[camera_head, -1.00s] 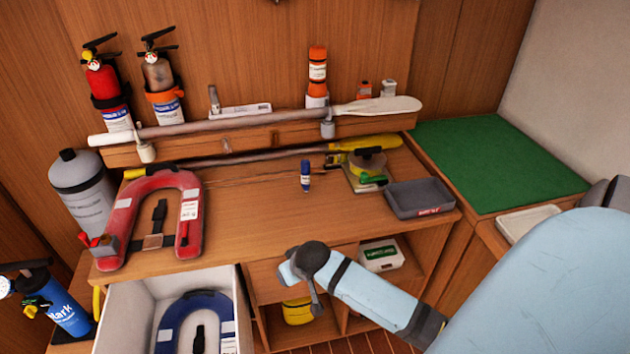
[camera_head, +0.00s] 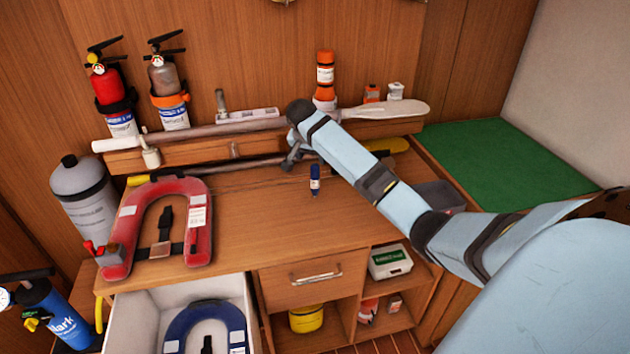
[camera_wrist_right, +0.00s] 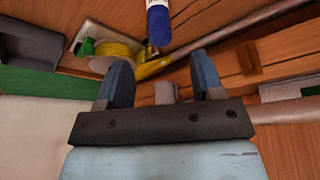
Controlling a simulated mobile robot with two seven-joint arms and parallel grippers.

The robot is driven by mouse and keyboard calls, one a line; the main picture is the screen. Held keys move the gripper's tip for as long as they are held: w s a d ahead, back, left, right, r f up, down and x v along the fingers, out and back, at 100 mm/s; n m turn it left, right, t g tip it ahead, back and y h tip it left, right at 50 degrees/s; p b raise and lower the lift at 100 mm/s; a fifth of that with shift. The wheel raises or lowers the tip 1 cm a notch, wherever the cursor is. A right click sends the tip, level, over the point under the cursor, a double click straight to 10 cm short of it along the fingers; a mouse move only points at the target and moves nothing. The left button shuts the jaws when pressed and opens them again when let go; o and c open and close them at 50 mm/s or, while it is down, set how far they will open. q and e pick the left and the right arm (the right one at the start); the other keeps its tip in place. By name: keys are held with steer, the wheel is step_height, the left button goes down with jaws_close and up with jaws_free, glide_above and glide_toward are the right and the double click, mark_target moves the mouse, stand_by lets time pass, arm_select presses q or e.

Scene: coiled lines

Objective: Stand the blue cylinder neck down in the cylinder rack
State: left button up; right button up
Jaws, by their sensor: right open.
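A small blue cylinder (camera_head: 314,180) with a white label is on the wooden bench top, its narrower end toward the bench front. It also shows at the top of the right wrist view (camera_wrist_right: 158,25), beyond the fingertips and apart from them. My right gripper (camera_head: 292,158) is open and empty, above the rear of the bench, up and left of the cylinder in the head view. Its two fingers (camera_wrist_right: 160,70) show in the wrist view with nothing between them. I cannot make out a cylinder rack for certain. My left gripper is not in view.
A red horseshoe-shaped vest (camera_head: 122,225) lies left on the bench. A paddle (camera_head: 385,108) rests along the rear ledge. A dark grey tray (camera_head: 440,194) is partly behind my right arm. An open white drawer (camera_head: 135,310) juts out below. The bench's middle front is clear.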

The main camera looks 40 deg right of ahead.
mark_target(315, 166)
steer(key=x, duration=0.9)
steer(key=shift+w+d+f, duration=0.1)
steer(key=shift+f, duration=0.05)
steer(key=shift+c, duration=0.4)
jaws_close()
